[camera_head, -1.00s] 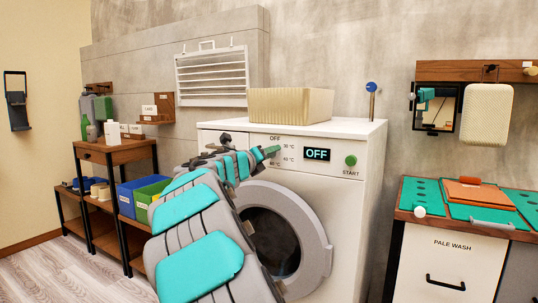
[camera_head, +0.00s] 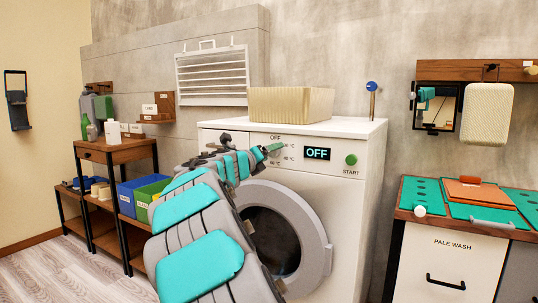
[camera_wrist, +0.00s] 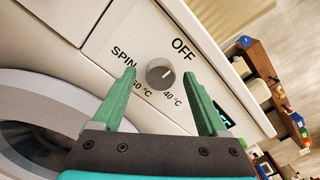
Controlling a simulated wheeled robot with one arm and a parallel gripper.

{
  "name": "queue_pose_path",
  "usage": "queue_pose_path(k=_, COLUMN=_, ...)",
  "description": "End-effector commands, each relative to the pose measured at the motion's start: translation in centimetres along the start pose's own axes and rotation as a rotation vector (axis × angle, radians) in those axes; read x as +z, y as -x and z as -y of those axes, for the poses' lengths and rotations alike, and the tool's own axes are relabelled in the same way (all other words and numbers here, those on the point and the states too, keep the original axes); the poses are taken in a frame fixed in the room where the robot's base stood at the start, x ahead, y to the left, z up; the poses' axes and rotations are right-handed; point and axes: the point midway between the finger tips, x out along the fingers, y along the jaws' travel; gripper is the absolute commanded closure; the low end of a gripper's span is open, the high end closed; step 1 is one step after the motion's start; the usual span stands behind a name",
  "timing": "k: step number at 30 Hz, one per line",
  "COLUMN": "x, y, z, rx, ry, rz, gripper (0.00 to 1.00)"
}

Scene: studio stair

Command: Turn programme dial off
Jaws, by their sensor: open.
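The programme dial (camera_wrist: 160,72) is a round grey knob on the washer's white front panel, with OFF, SPIN and temperature labels around it. A small light mark shows on its face, but I cannot tell exactly which label it points to. My gripper (camera_wrist: 161,70) is open, with one green finger on each side of the dial in the wrist view. I cannot tell whether the fingers touch it. The washer's display (camera_head: 317,153) reads OFF.
The green START button (camera_head: 351,160) is right of the display. The round washer door (camera_head: 322,255) is below the panel. A ribbed cream basket (camera_head: 291,104) stands on the washer. Shelves with bins stand left; a worktop with teal mats (camera_head: 427,190) is at right.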

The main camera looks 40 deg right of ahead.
Motion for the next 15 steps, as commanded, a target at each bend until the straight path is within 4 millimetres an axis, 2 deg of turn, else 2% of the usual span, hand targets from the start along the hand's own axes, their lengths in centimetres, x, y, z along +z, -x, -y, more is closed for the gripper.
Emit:
queue_pose_path(k=5, x=0.1, y=1.4, z=-0.1, rx=0.0, ry=0.002, rz=0.001, gripper=0.24)
queue_pose_path(k=15, x=0.0, y=6.6, z=-0.1, rx=0.0, ry=0.002, rz=0.0, gripper=0.24)
